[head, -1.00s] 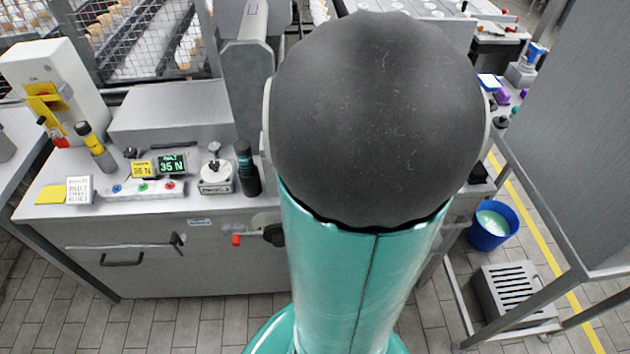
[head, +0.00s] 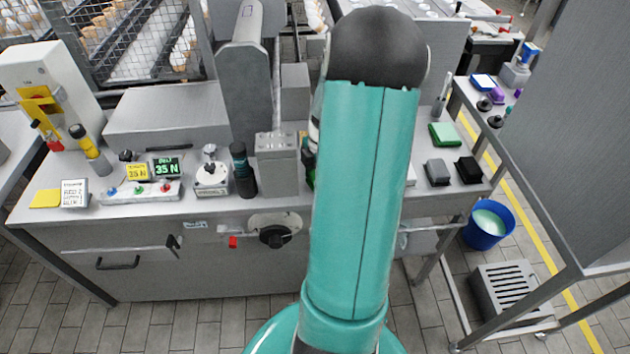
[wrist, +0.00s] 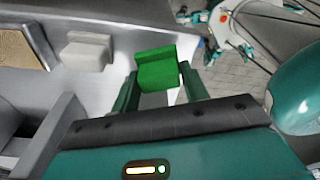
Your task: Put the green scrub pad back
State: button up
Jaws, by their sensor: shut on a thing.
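The green scrub pad (wrist: 158,72), a small stepped block, sits between the two dark green fingers of my gripper (wrist: 157,82) in the wrist view. My gripper is shut on it. The pad is over or close to the edge of the grey bench; I cannot tell whether it touches anything. In the head view my arm hides most of the gripper and the pad. A pale grey block of similar shape (wrist: 88,50) rests on the bench beside the pad in the wrist view.
In the head view a flat green item (head: 444,134), a grey block (head: 438,172) and a black block (head: 467,170) lie on the bench's right end. A grey upright housing (head: 277,160) stands left of my arm. A blue bucket (head: 488,225) is on the floor.

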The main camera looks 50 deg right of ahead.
notch_tip(320, 180, down, 2)
jog(key=shift+s+f, duration=0.1)
jog(key=o, duration=0.9)
jog(key=r, duration=0.4)
jog(key=d+r, duration=0.1)
jog(key=r, duration=0.7)
jog(key=shift+s+d, duration=0.25)
jog(key=shift+s, duration=0.15)
